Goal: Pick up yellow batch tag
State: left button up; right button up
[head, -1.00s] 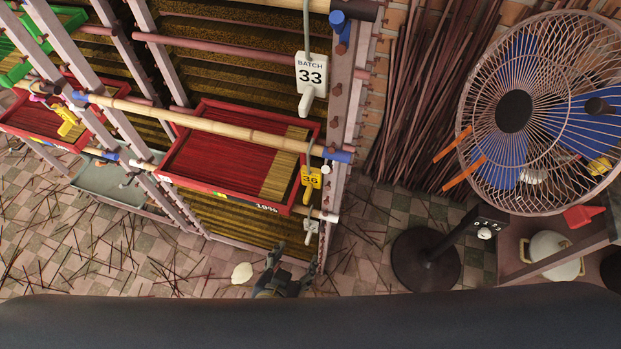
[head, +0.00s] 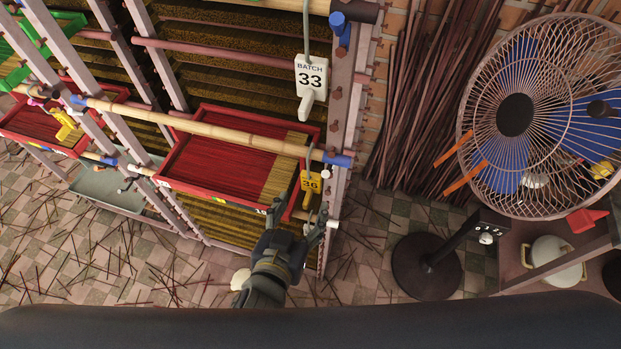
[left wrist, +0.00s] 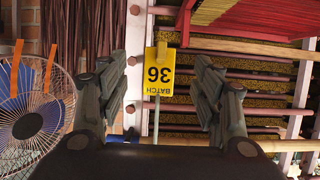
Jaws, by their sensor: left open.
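The yellow batch tag (head: 311,182) marked 36 hangs from a grey cord at the right end of the red tray, by the rack's right post. In the left wrist view the tag (left wrist: 158,76) appears upside down, between and beyond the two fingers. My left gripper (head: 298,219) is open and empty, just below the tag in the head view, with its fingers pointing up toward it. Neither finger visibly touches the tag. The lower part of the tag is close to the fingertips. My right gripper is not in view.
A white tag marked 33 (head: 311,79) hangs above. A red tray (head: 169,163) of incense sticks sits behind bamboo rails (head: 205,128). The rack's post (head: 342,135) stands right of the yellow tag. A fan (head: 515,115) stands farther right. Sticks litter the floor.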

aim_at(307, 200)
pick_arm(q)
jog(key=shift+p+x, duration=0.6)
jog(key=shift+x, duration=2.1)
jog(key=shift+a+f, duration=0.1)
jog(key=shift+f, duration=0.05)
jog(key=c, duration=1.1)
